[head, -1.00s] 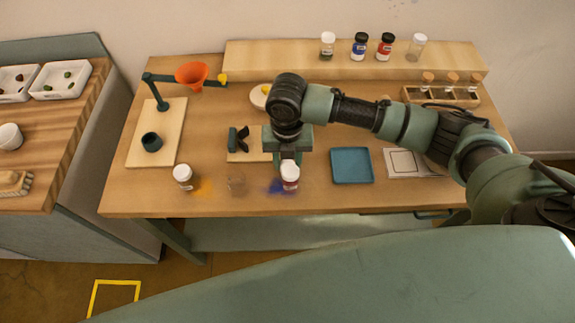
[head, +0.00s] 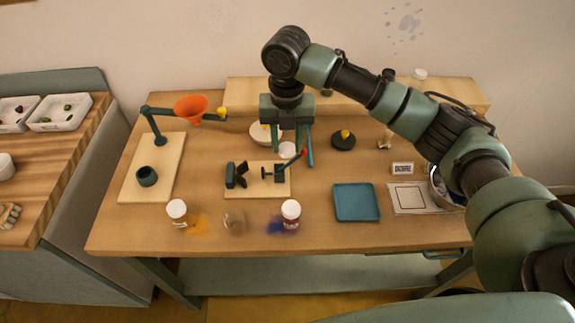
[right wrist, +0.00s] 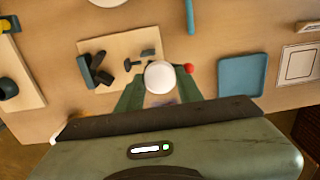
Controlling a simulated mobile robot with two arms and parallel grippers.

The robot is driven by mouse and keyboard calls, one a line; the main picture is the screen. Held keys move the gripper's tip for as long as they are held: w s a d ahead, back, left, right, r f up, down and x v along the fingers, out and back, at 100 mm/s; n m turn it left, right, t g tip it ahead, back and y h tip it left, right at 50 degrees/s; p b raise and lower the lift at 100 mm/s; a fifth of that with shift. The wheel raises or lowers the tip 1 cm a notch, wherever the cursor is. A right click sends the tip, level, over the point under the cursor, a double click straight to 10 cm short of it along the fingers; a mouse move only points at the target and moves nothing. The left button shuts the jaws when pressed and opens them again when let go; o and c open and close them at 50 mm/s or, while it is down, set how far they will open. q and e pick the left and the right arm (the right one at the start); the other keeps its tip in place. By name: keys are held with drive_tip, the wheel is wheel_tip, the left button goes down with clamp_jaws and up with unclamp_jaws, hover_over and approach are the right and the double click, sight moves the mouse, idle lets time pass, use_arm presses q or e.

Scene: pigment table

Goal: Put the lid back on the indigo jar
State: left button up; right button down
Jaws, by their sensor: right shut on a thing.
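My right gripper (head: 293,154) is shut on a round white lid (head: 287,149) and holds it up above the table. The lid shows as a white disc (right wrist: 160,77) between the fingers in the right wrist view. A small jar (head: 291,214) with a reddish label stands upright near the front edge, beside a blue powder patch (head: 275,225); by that patch it looks like the indigo jar. Its top looks pale, and its mouth is too small to make out. The lid is apart from it. In the right wrist view the jar is hidden. My left gripper is out of view.
A board with dark fixtures (head: 245,193) lies behind the jar. A blue tray (head: 356,203) is to the right. A red-tipped handle (head: 303,153) is close to the gripper.

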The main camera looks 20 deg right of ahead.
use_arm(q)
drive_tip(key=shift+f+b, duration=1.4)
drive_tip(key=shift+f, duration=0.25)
use_arm(e)
drive_tip(key=w+d, duration=0.3)
drive_tip(key=w, duration=0.7)
drive_tip(key=shift+w, duration=0.25)
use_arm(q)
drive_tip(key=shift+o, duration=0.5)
